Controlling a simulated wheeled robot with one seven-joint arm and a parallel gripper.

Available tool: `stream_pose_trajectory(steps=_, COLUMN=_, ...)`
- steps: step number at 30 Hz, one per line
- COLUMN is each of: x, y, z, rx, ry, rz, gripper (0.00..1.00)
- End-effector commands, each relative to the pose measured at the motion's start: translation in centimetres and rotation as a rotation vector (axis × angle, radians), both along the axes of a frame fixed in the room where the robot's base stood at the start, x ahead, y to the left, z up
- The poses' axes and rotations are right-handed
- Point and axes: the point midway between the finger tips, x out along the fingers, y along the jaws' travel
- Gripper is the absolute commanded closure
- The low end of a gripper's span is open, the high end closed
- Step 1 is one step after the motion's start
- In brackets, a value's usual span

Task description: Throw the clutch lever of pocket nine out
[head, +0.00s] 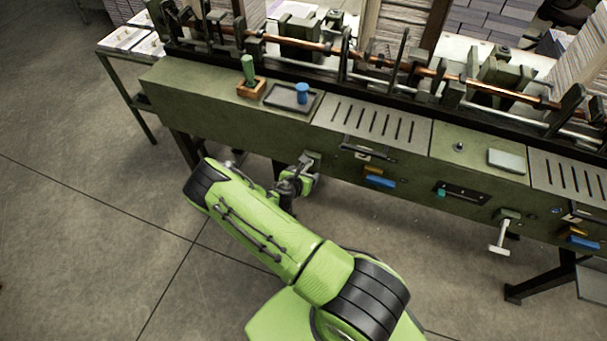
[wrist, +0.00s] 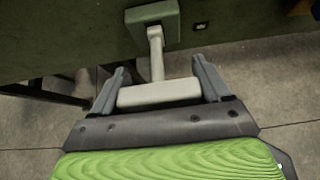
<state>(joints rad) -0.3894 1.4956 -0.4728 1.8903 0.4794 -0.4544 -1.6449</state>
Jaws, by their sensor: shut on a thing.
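In the wrist view, a pale grey T-shaped lever (wrist: 158,93) hangs from a green block (wrist: 152,22) on the machine's front face. My gripper (wrist: 160,78) is shut on its crossbar, one dark finger at each end. In the head view, my gripper (head: 290,187) is at the front of the green machine, just below a small mount (head: 312,161); the lever there is largely hidden by my gripper. A second T-shaped lever (head: 500,238) hangs farther right. No pocket number is readable, so I cannot tell which is nine.
The long green machine (head: 205,95) carries a wooden block with a green-handled tool (head: 248,70) and a dark tray (head: 281,97) with a blue knob. Blue handles (head: 381,182) project from its front. A side table (head: 120,40) with papers stands at left. The floor in front is clear.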

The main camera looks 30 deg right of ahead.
Motion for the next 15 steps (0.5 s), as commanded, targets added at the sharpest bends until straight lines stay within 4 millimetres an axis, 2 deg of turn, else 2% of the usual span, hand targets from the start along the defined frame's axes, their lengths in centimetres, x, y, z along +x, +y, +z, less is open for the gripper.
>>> stream_pose_trajectory(steps=3, x=0.28, y=-0.04, z=0.39, rx=-0.008, ry=-0.008, rz=0.005, gripper=0.78)
stream_pose_trajectory(steps=4, x=0.28, y=-0.04, z=0.39, rx=-0.008, ry=-0.008, rz=0.005, gripper=0.22)
stream_pose_trajectory(steps=6, x=0.27, y=-0.03, z=0.37, rx=-0.007, ry=-0.007, rz=0.004, gripper=0.11)
stream_pose_trajectory(steps=8, x=0.22, y=-0.02, z=0.31, rx=-0.005, ry=-0.006, rz=0.004, gripper=0.02)
stream_pose_trajectory(steps=15, x=0.10, y=0.00, z=0.15, rx=-0.003, ry=-0.003, rz=0.002, gripper=0.02)
